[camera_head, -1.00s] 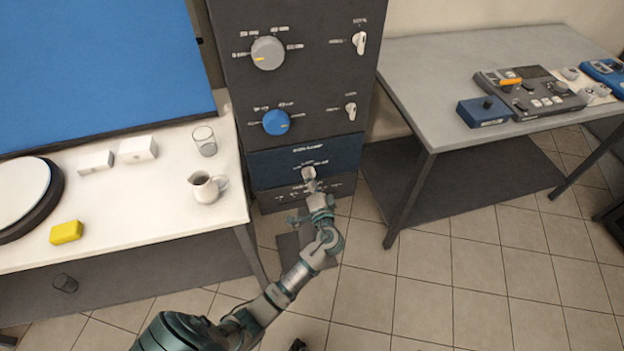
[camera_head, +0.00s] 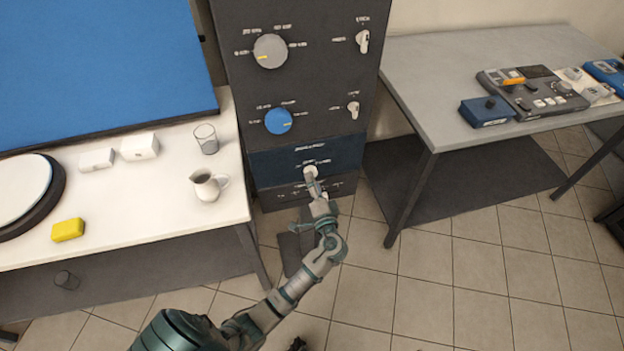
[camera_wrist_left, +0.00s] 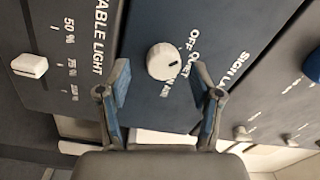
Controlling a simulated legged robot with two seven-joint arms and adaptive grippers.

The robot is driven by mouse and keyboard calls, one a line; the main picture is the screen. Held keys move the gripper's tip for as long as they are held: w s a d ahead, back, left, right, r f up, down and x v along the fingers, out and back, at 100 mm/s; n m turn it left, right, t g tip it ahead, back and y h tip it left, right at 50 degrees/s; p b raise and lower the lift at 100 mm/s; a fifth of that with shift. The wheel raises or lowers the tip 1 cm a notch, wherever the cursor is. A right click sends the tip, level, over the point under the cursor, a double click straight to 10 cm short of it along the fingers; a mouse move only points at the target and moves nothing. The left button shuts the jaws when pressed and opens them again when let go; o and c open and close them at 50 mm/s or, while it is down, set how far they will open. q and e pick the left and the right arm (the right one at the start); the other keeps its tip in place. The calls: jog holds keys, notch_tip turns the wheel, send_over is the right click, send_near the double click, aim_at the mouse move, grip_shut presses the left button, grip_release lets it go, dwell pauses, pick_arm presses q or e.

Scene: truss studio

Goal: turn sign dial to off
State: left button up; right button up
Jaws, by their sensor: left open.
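The sign dial (camera_wrist_left: 163,61) is a small white round knob with a dark pointer mark, on a blue panel. In the head view the dial (camera_head: 310,170) sits low on the dark cabinet. My left gripper (camera_wrist_left: 160,75) is open, one finger on each side of the dial, with gaps to both. In the head view the left gripper (camera_head: 315,186) is just below the dial. My right gripper does not show.
A white slider (camera_wrist_left: 30,66) is on the panel to the left in the wrist view. Larger grey (camera_head: 270,51) and blue (camera_head: 278,121) dials are higher on the cabinet. A white table (camera_head: 130,225) stands left and a grey table (camera_head: 430,85) right, with tiled floor between.

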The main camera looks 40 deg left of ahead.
pick_arm(q)
jog(key=v, duration=1)
jog(key=shift+f, duration=0.15)
jog(key=s+d+f+m+g+h+p, duration=0.1)
jog(key=s+f+g+h+p, duration=0.4)
jog(key=f, duration=0.7)
jog(key=s+d+f+h+p, duration=0.1)
jog(key=s+f+h+p, duration=0.4)
jog(key=f, duration=0.7)
jog(key=s+d+f+n+g+h+p, duration=0.1)
jog(key=s+f, duration=0.4)
jog(key=s, duration=0.6)
jog(key=s+d+f+n+g+h+p, duration=0.1)
jog(key=s+d+f+n+g+h, duration=0.1)
jog(key=s, duration=1)
notch_tip(320, 180, down, 3)
jog(key=shift+f+g+h, duration=0.2)
jog(key=shift+g+h, duration=0.4)
jog(key=shift+g, duration=0.5)
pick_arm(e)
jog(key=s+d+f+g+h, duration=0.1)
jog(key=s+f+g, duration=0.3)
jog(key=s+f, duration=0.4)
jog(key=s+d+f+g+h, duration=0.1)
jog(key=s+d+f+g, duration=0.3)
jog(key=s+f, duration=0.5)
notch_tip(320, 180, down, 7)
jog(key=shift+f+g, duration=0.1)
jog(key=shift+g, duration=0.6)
